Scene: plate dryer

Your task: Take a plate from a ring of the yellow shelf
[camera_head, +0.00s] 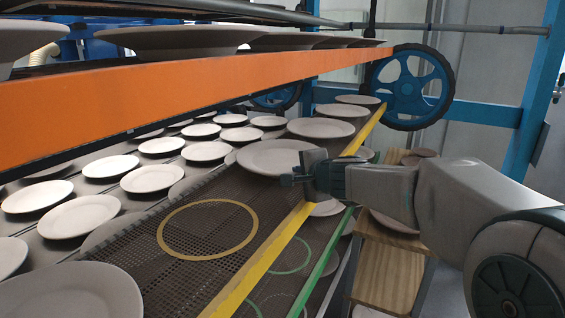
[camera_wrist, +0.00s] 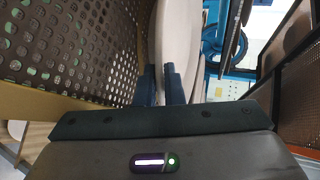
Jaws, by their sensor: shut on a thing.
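The yellow shelf (camera_head: 262,262) is a dark perforated deck with a yellow front edge. An empty yellow ring (camera_head: 165,240) is marked on its near part. My gripper (camera_head: 312,172) reaches in from the right over the yellow edge and is shut on the rim of a pale round plate (camera_head: 270,156). In the wrist view the plate (camera_wrist: 178,40) shows nearly edge-on between the two fingers (camera_wrist: 162,84), beside the perforated deck (camera_wrist: 60,45). I cannot tell whether the plate touches the deck. Farther back on the shelf stand more plates (camera_head: 320,128).
An orange shelf beam (camera_head: 200,98) with plates runs above. Rows of plates (camera_head: 150,178) lie beyond on the left. A green-edged shelf (camera_head: 325,260) is below. A wooden stand (camera_head: 390,270) is under my arm. A blue wheel (camera_head: 410,87) stands at the back.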

